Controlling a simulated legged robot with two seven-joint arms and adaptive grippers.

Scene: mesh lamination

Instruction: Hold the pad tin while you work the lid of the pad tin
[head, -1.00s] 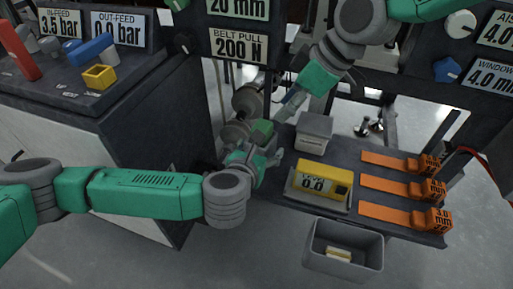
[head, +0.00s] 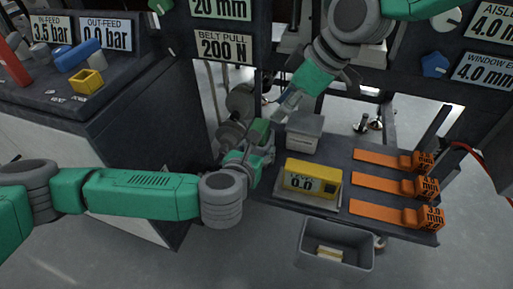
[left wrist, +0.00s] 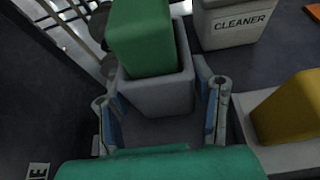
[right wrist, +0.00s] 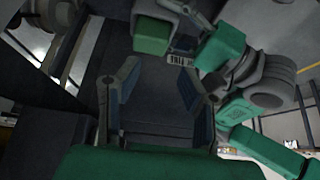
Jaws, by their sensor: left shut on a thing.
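The pad tin (left wrist: 158,92) is a grey box with a green block-shaped top, taken as its lid (left wrist: 142,38). My left gripper (left wrist: 163,108) is shut on the tin, with one finger on each side of the grey part. In the head view the green lid (head: 259,131) shows just above my left gripper (head: 246,160). My right gripper (head: 283,108) is above and slightly right of the lid, apart from it. In the right wrist view my right gripper (right wrist: 156,100) is open with nothing between its fingers; the green lid (right wrist: 152,36) shows beyond them.
A grey cleaner box (left wrist: 235,22) stands close right of the tin. A yellow level gauge (head: 312,178) and several orange gauge strips (head: 385,182) lie on the dark shelf (head: 338,150). A grey bin (head: 335,247) hangs below. Dark rollers (head: 240,100) are behind the tin.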

